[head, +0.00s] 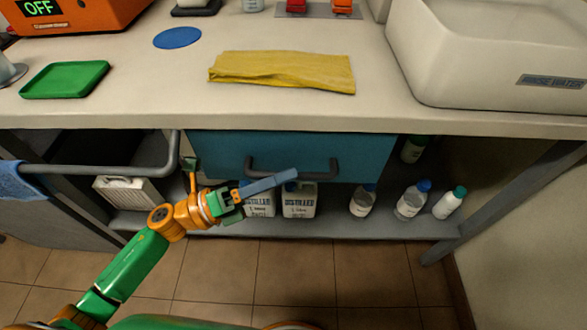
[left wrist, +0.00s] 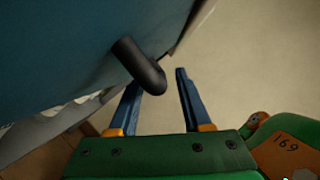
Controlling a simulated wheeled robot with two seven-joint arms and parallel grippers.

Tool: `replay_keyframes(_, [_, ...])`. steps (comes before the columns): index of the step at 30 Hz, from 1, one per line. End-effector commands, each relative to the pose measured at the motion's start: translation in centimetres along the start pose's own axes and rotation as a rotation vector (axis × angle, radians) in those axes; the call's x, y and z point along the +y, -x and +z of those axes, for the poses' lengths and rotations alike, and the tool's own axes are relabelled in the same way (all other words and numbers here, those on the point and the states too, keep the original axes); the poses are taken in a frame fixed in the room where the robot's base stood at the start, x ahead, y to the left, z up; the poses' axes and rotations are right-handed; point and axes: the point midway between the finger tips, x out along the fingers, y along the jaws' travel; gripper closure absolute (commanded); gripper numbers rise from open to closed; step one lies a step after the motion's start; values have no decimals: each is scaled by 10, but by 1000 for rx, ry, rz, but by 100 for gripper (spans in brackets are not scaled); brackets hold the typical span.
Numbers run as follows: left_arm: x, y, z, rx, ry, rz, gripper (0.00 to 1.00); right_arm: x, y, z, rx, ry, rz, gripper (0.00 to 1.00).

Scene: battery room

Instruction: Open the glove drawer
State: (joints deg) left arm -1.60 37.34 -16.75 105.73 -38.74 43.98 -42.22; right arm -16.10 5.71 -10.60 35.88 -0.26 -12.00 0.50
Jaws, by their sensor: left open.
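The blue drawer (head: 220,155) sits under the bench top and looks shut. Its dark bar handle (head: 290,171) runs across the front. My left gripper (head: 292,178) is open just in front of the handle, its blue fingers pointing right along the drawer front. In the left wrist view, the rounded end of the handle (left wrist: 140,65) lies near the tips of the open left gripper (left wrist: 160,80), closer to the left-hand finger. I cannot tell whether they touch. The drawer front (left wrist: 60,50) fills the upper left there. My right gripper is not in view.
On the bench top lie a yellow cloth (head: 282,72), a green tray (head: 65,80) and a blue disc (head: 177,38). A white sink (head: 480,60) stands at the right. Several bottles stand on the lower shelf (head: 330,225). A grey rail (head: 100,170) juts out at the left.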

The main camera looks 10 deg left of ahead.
Motion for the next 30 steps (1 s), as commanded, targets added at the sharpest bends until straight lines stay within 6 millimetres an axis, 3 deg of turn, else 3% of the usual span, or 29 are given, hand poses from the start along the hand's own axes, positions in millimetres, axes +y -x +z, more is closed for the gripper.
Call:
replay_keyframes(4, [-1, -14, 0, 0, -1, -1, 52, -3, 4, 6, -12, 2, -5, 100])
replay_keyframes(11, [0, -15, 0, 0, 0, 1, 54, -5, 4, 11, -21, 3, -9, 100])
replay_keyframes(16, [0, -15, 0, 0, 0, 1, 100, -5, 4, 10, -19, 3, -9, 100])
replay_keyframes(30, [0, -15, 0, 0, 0, 1, 100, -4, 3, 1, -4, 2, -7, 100])
